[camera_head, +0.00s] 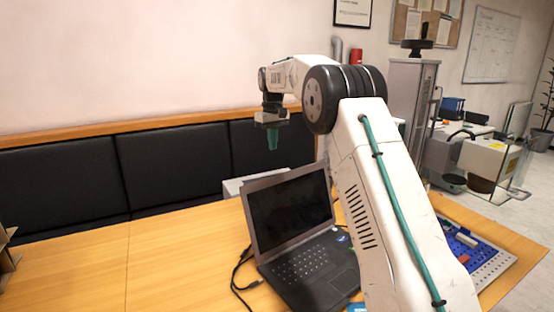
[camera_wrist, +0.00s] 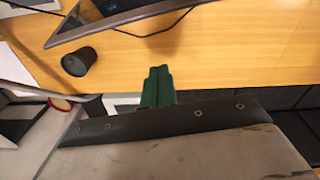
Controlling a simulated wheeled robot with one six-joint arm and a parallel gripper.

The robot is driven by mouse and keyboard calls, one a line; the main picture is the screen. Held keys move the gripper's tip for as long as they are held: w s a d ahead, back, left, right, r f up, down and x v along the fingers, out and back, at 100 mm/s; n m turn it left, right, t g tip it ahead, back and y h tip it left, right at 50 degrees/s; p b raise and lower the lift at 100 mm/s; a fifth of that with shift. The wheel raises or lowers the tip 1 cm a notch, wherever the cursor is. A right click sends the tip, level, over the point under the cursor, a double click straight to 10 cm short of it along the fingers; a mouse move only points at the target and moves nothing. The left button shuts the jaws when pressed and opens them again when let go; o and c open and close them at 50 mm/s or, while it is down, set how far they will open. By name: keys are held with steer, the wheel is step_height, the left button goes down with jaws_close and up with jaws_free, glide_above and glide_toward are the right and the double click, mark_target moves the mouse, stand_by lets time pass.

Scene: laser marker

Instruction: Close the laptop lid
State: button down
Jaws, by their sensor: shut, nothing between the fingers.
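The laptop stands open on the wooden table in the head view. Its lid (camera_head: 289,208) is raised, with a dark screen facing my body camera, and its keyboard base (camera_head: 302,264) lies flat. My arm hides part of the base's right side. My gripper (camera_head: 272,140) has green fingers pointing down. In the wrist view the green fingers (camera_wrist: 158,86) are together and empty. The lid's edge (camera_wrist: 125,20) shows beyond them at the top, with a gap between.
A black cable (camera_head: 240,272) lies left of the laptop. A blue tray (camera_head: 485,262) with small parts sits at the right. A black cylinder (camera_wrist: 79,62) stands near the lid in the wrist view. The table (camera_head: 170,265) is clear at the left; a black padded bench (camera_head: 175,165) lies behind.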

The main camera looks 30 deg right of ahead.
step_height(320, 180, down, 10)
steer(key=shift+s+d+r, duration=0.1)
steer(key=shift+s+r, duration=0.2)
steer(key=shift+s, duration=0.35)
steer(key=shift+s+d+r, duration=0.1)
steer(key=shift+s+r, duration=0.25)
steer(key=shift+s, duration=0.25)
steer(key=shift+s+d+r, duration=0.1)
steer(key=shift+s+r, duration=0.2)
steer(key=shift+s, duration=0.35)
steer(key=shift+s, duration=0.1)
